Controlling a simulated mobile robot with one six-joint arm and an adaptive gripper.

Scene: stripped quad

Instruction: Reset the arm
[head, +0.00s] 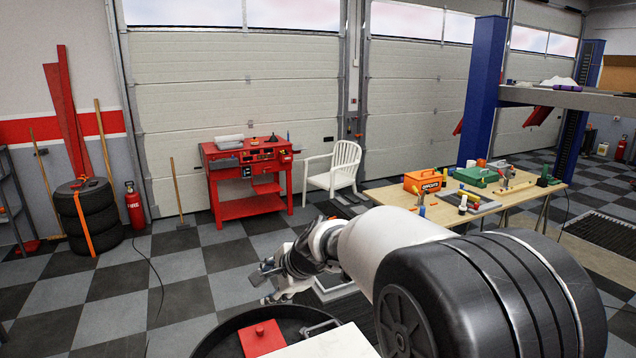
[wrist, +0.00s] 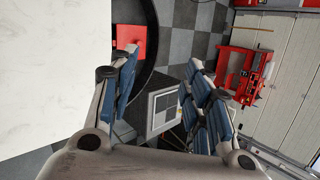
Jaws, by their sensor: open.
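My gripper (wrist: 160,95) is open and empty in the wrist view, its two blue-padded fingers well apart with floor showing between them. In the head view my gripper (head: 268,276) is at the end of my white arm, left of the arm's large dark joint. It hangs in the air near the dark round tray (head: 222,340). Part of the gripper is small and hard to make out there.
A red box (head: 261,337) sits in the tray beside a white surface (head: 335,345). A red workbench (head: 248,178) and white chair (head: 335,168) stand by the garage doors. A wooden table (head: 480,208) with tools is at right. Checkered floor at left is mostly clear.

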